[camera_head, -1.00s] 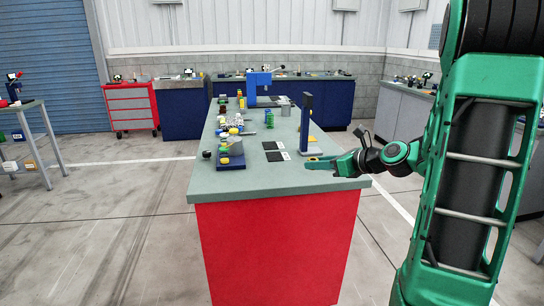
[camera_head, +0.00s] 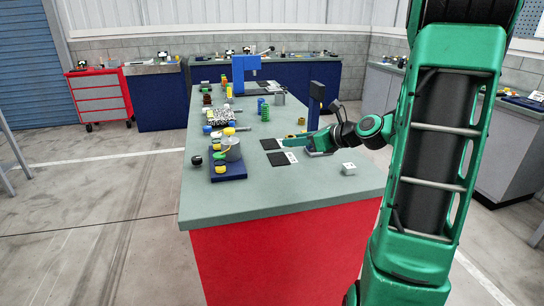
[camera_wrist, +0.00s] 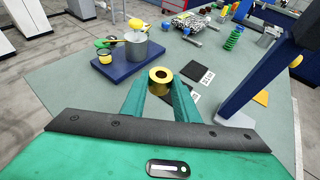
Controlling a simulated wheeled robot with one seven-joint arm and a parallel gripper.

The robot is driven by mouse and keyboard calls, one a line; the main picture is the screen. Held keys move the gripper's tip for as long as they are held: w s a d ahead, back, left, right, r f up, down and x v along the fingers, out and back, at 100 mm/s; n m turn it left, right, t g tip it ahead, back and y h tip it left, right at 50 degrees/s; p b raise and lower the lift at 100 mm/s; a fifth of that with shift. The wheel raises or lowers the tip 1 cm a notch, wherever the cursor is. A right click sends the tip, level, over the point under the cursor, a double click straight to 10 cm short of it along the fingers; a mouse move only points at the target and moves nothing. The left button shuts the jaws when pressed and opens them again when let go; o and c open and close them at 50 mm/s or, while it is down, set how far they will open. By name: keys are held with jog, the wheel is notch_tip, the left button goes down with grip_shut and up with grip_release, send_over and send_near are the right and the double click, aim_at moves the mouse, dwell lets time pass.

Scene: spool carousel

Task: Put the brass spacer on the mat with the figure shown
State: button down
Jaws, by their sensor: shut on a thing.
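My gripper (camera_wrist: 160,100) is shut on the brass spacer (camera_wrist: 160,75), a short yellow ring with a dark hole, seen from above in the wrist view. In the head view my gripper (camera_head: 290,142) is over the dark mats, and the spacer cannot be made out there. Two dark mats, the far mat (camera_head: 269,144) and the near mat (camera_head: 279,160), lie on the bench, each with a white card beside it. The far card (camera_wrist: 207,77) bears a dark mark too small to read. My finger partly hides the near mat in the wrist view.
A dark blue post (camera_head: 315,105) stands close to my gripper. A white block (camera_head: 348,168) lies at the right of the bench (camera_head: 250,200). A blue tray (camera_head: 229,174) with a grey can and small parts is at left. The front of the bench is clear.

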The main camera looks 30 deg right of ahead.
send_over(282, 160)
notch_tip(282, 160, down, 7)
jog(key=shift+w+r, duration=0.1)
jog(key=shift+w, duration=0.05)
jog(key=shift+f, duration=2.05)
jog(key=shift+f, duration=0.1)
jog(key=c, duration=1.4)
grip_release()
jog(key=shift+c, duration=0.2)
jog(key=shift+o, duration=0.3)
jog(key=shift+s+d+r, duration=0.1)
jog(key=shift+s+r, duration=0.1)
jog(key=v, duration=1.1)
jog(key=shift+s+r, duration=0.1)
jog(key=shift+s, duration=0.2)
